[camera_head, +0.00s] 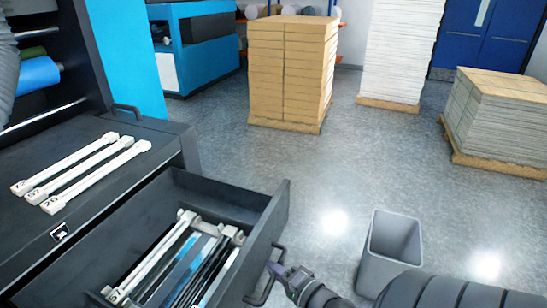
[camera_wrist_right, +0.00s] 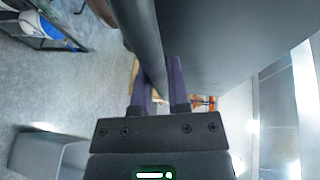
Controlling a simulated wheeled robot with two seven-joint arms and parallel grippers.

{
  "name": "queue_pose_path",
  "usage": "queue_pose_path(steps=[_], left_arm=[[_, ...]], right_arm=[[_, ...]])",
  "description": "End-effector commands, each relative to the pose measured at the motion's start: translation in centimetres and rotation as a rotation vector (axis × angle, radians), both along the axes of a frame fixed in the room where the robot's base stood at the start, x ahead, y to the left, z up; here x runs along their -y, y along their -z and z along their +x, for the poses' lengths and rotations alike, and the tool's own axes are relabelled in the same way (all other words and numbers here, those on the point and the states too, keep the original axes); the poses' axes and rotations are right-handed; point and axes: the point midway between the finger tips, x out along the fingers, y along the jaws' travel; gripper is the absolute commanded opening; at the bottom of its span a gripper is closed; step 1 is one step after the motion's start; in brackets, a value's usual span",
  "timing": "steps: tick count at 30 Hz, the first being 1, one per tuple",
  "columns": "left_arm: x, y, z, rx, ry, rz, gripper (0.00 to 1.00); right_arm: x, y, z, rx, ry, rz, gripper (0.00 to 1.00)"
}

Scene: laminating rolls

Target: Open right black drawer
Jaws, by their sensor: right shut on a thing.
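The black drawer (camera_head: 275,215) is pulled out of the black cabinet at the lower left in the head view. White bars and blue and black strips lie inside it. Its dark handle (camera_head: 262,285) is on the front face, and it also shows in the right wrist view (camera_wrist_right: 146,40) as a bar passing between the fingers. My right gripper (camera_head: 277,268) is shut on the handle; its purple fingers also show in the right wrist view (camera_wrist_right: 161,85). My left gripper is not in view.
Several white numbered bars (camera_head: 80,170) lie on the cabinet top (camera_head: 125,205). A grey bin (camera_head: 390,250) stands on the floor right of the drawer. Stacked boxes (camera_head: 290,75) and paper pallets (camera_head: 500,115) stand farther back. The floor between is clear.

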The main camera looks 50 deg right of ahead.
Motion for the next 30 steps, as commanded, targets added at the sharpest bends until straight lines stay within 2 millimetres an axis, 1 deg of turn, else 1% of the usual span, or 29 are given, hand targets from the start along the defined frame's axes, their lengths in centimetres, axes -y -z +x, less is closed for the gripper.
queue_pose_path(steps=[4,5,6,8,9,10,17,20,23,27,30], left_arm=[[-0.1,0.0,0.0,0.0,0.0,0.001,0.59],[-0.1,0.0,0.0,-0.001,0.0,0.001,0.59],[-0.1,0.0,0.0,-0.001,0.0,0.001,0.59],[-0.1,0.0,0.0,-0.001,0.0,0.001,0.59],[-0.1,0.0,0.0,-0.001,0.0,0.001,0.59],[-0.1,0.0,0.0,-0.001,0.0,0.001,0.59],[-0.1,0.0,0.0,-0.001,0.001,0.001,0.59],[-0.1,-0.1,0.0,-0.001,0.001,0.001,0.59],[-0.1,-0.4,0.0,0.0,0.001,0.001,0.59],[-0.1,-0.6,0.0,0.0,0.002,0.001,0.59],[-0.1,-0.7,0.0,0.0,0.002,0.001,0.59]], right_arm=[[0.0,0.2,-0.1,-0.006,-0.001,0.0,0.0],[0.0,0.2,-0.1,-0.006,0.0,0.001,0.24],[0.0,0.2,-0.1,-0.005,0.0,0.001,0.33],[0.0,0.1,-0.1,-0.005,-0.001,0.0,0.46],[0.0,0.1,0.0,-0.004,-0.001,0.0,0.54],[0.0,0.1,0.0,-0.004,-0.001,0.0,0.55],[0.0,0.0,0.0,-0.002,0.0,0.0,0.55],[-0.1,-0.1,-0.7,-0.003,-0.001,0.001,0.55],[-0.2,-0.4,-2.4,-0.006,0.0,0.001,0.55],[-0.4,-1.0,-5.8,-0.007,0.0,0.002,0.55],[-0.5,-1.3,-8.0,-0.007,0.0,0.002,0.55]])
